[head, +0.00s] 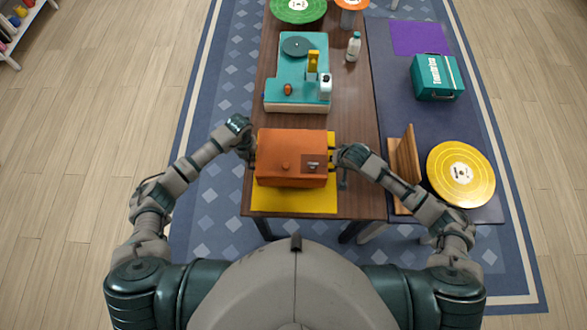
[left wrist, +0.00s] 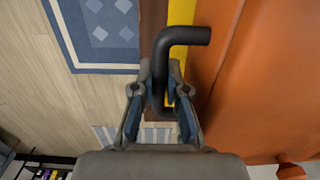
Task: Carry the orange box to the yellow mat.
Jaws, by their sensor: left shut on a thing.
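The orange box (head: 291,150) is over the yellow mat (head: 295,204) at the near end of the brown table. Mat shows in front of the box and at its far right corner. I cannot tell whether the box touches the mat. My left gripper (head: 251,160) is at the box's left side. In the left wrist view my left gripper (left wrist: 163,88) is shut on the black bent handle (left wrist: 184,36) beside the orange box wall (left wrist: 262,90). My right gripper (head: 337,163) is at the box's right side; its fingers are too small to read.
A teal machine (head: 296,72) stands behind the box, with a white bottle (head: 353,47) beyond. On the darker table at right are a wooden stand (head: 404,165), a yellow disc (head: 461,174), a teal case (head: 437,77) and a purple mat (head: 420,38).

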